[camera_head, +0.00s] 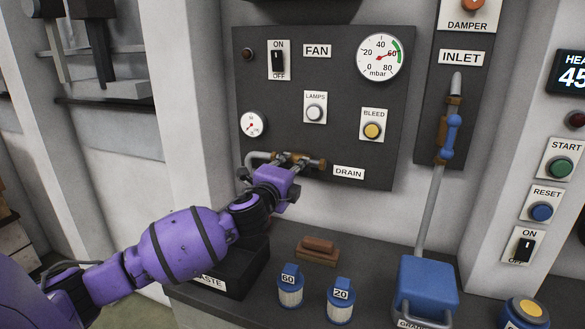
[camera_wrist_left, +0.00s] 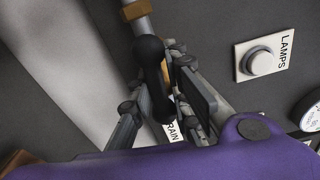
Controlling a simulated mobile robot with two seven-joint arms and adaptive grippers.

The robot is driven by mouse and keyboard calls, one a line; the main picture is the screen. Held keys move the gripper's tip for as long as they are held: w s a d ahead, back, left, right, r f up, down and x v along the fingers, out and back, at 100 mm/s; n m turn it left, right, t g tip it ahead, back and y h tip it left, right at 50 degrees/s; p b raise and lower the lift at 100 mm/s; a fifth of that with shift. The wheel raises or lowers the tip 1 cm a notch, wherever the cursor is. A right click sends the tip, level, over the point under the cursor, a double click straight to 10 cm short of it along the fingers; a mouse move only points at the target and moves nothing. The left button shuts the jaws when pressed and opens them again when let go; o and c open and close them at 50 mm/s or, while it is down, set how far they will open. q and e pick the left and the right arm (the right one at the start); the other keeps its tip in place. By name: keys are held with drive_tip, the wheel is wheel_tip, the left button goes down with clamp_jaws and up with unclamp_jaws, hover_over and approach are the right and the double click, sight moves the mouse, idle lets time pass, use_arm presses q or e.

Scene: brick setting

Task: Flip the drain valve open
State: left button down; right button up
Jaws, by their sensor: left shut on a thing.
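The drain valve (camera_head: 289,156) is a brass fitting on a grey pipe, low on the dark panel, left of and above the DRAIN label (camera_head: 348,173). My left gripper (camera_head: 292,171) reaches up to it from below left and hides most of its handle. In the left wrist view, the valve's black lever (camera_wrist_left: 150,58) lies between the two fingers of my left gripper (camera_wrist_left: 160,85), which is shut on it. Brass parts and the grey pipe show behind the lever. My right gripper is in neither view.
The panel above carries the FAN switch (camera_head: 278,60), a LAMPS button (camera_head: 315,112), a BLEED button (camera_head: 373,130) and gauges. The INLET valve (camera_head: 449,137) is to the right. On the ledge below are a WASTE bin (camera_head: 228,277), two blue-lidded jars (camera_head: 290,288) and a blue container (camera_head: 427,283).

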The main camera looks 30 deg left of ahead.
use_arm(q)
drive_tip(key=shift+s+f+n+p, duration=0.1)
drive_tip(key=shift+f+n+p, duration=0.1)
drive_tip(key=shift+n+p, duration=0.3)
drive_tip(key=shift+f+n, duration=0.1)
drive_tip(key=shift+n, duration=0.2)
drive_tip(key=shift+f, duration=0.15)
drive_tip(key=c, duration=1.8)
unclamp_jaws()
drive_tip(key=shift+o, duration=0.2)
drive_tip(key=shift+s+r, duration=0.15)
drive_tip(key=shift+r, duration=0.05)
drive_tip(key=v, duration=1.1)
drive_tip(key=shift+s+d, duration=0.2)
drive_tip(key=shift+s, duration=0.15)
drive_tip(key=shift+f, duration=0.1)
